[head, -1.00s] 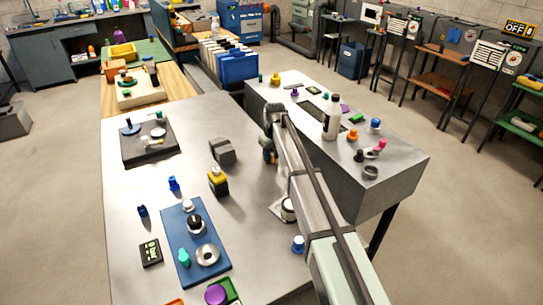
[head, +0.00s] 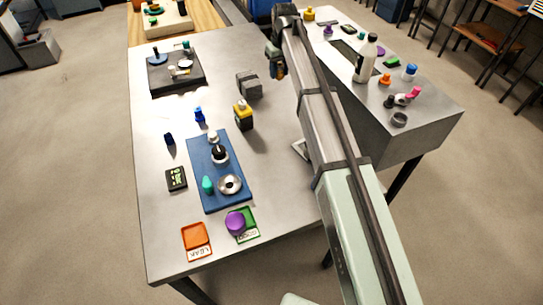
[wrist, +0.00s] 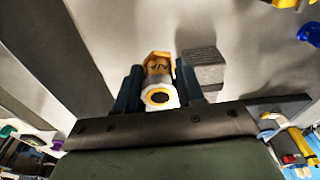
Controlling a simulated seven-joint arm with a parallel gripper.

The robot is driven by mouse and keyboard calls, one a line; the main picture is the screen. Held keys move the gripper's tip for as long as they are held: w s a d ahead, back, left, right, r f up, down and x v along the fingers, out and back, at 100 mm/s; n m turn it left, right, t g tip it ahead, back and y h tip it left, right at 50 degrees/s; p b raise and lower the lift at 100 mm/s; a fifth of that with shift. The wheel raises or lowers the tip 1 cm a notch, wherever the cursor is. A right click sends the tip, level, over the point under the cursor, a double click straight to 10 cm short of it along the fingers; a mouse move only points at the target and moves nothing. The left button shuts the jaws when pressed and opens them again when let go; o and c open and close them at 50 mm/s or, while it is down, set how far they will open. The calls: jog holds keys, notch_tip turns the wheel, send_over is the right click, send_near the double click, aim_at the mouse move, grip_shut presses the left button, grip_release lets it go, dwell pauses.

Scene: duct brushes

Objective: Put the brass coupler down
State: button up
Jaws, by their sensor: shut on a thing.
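The brass coupler (wrist: 158,68) sits between the two dark blue fingers of my gripper (wrist: 160,84) in the wrist view. It shows a yellow-brass body and a pale end with a brass ring around a dark hole. My gripper is shut on it. In the head view my gripper (head: 276,62) hangs near the right edge of the grey table (head: 165,215), right of a dark grey block (head: 249,85). The arm and fingers mostly hide the coupler there. Whether it touches the table cannot be told.
A yellow-topped black block (head: 243,116) stands left of the arm. A blue mat (head: 230,200) holds several small parts. Orange (head: 196,236) and green (head: 250,216) trays are at the front. A second grey bench (head: 415,125) at right bears a white bottle (head: 366,60).

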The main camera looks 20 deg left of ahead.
jog(key=s+a+r, duration=0.1)
jog(key=s+a, duration=0.1)
jog(key=s, duration=0.6)
jog(key=n, duration=0.2)
send_over(266, 172)
notch_tip(266, 172, down, 3)
jog(key=shift+s+d+f, duration=0.1)
jog(key=shift+f, duration=2.15)
jog(key=shift+s+d+f, duration=0.1)
jog(key=shift+f, duration=2.15)
jog(key=shift+f, duration=0.2)
jog(key=o, duration=1.1)
jog(key=shift+r, duration=0.15)
jog(key=shift+s+d+r, duration=0.1)
jog(key=shift+d+r, duration=0.1)
jog(key=shift+r, duration=1.8)
jog(key=shift+s+d+r, duration=0.15)
jog(key=shift+d+r, duration=0.05)
jog(key=shift+r, duration=1.8)
jog(key=shift+s+d+r, duration=0.1)
jog(key=shift+d+r, duration=0.1)
jog(key=shift+r, duration=1.8)
